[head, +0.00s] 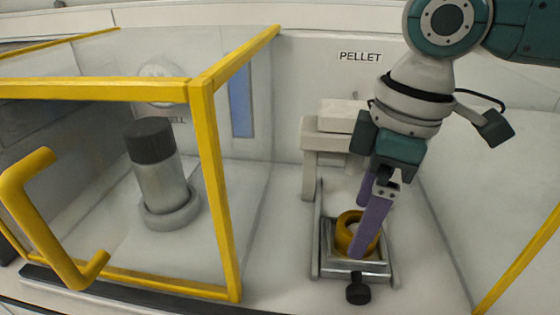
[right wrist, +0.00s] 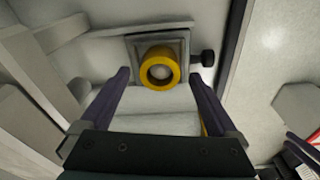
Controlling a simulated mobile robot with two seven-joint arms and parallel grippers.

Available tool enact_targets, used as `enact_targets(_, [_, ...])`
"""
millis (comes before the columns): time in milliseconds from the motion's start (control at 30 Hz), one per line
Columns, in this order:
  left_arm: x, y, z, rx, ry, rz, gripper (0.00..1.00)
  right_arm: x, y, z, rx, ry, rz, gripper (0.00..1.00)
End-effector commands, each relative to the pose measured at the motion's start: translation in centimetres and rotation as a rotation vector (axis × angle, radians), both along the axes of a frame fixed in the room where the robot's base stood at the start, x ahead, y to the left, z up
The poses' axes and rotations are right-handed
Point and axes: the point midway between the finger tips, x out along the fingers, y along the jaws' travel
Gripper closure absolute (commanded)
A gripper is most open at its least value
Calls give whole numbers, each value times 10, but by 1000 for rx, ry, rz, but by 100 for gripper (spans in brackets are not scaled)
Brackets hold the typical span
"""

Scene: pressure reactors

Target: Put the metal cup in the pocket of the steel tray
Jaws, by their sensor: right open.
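The metal cup (head: 345,231) is a short, hollow, golden-yellow cylinder. It stands upright within the square frame of the steel tray (head: 340,264); whether it sits fully down in the pocket I cannot tell. The right wrist view also shows the cup (right wrist: 148,72), its open top facing the camera, and the tray (right wrist: 131,48) behind it. My right gripper (head: 362,236) is open, its purple fingers pointing down at the cup. In the head view the near finger covers part of the cup. In the right wrist view the cup appears between the fingertips. My left gripper is not in view.
A black knob (head: 358,289) sticks out at the tray's front. A pale press frame (head: 311,160) stands behind it, under the PELLET label. A yellow-framed clear enclosure (head: 207,180) on the left holds a dark-topped metal cylinder (head: 160,172). Bare bench lies right of the tray.

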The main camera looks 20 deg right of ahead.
Motion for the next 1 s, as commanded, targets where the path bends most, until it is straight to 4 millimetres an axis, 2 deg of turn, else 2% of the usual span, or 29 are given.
enact_targets(300, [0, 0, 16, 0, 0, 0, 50, -5, -7, 73, 0, -5, 0, 4])
enact_targets(400, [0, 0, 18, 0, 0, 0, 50, -6, -8, 90, 0, -4, -1, 4])
enact_targets(567, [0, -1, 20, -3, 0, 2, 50, -8, -9, 106, 1, -1, 1, 4])
enact_targets(667, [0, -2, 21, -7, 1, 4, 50, -12, -1, 101, 7, -4, 18, 4])
enact_targets(733, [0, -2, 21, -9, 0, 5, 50, -16, 15, 88, 22, -15, 45, 4])
enact_targets(900, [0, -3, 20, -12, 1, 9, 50, -40, 73, 47, 120, -86, 70, 4])
enact_targets(1000, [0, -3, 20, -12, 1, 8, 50, -57, 98, 32, 189, -133, 5, 4])
